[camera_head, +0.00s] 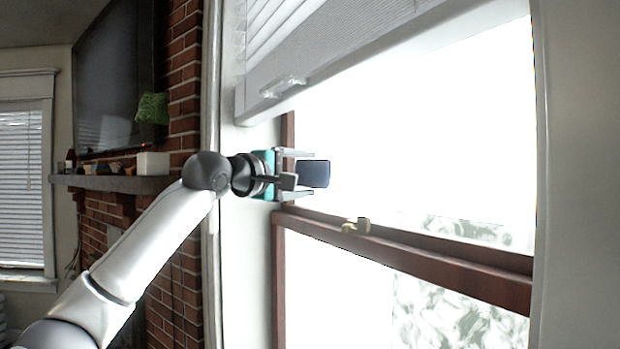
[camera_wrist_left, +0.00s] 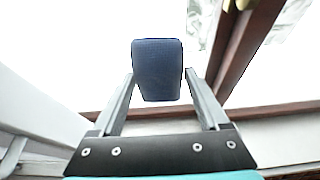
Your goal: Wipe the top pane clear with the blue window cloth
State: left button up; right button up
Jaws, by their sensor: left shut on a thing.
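The blue window cloth (camera_head: 314,174) is a dark blue folded pad. My left gripper (camera_head: 308,175) is shut on it, at the left side of the top pane (camera_head: 430,130). In the left wrist view the cloth (camera_wrist_left: 158,70) sits between the two finger ends (camera_wrist_left: 158,74). The top pane is mostly bright white, with a mottled grey patch low on its right; I cannot tell if this is dirt or the view outside. I cannot tell whether the cloth touches the glass. My right gripper is not in view.
A brown wooden rail (camera_head: 430,258) with a brass latch (camera_head: 356,226) runs below the top pane. A white blind (camera_head: 330,45) hangs over its upper part. The lower pane (camera_head: 340,290) is beneath. A brick fireplace (camera_head: 185,85) with a mantel (camera_head: 112,183) stands left.

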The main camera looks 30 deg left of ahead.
pick_arm(q)
jog(key=shift+s+a+b, duration=0.35)
jog(key=shift+s, duration=0.35)
jog(key=shift+s+a+b, duration=0.3)
jog(key=shift+s+a, duration=0.05)
jog(key=shift+s, duration=0.3)
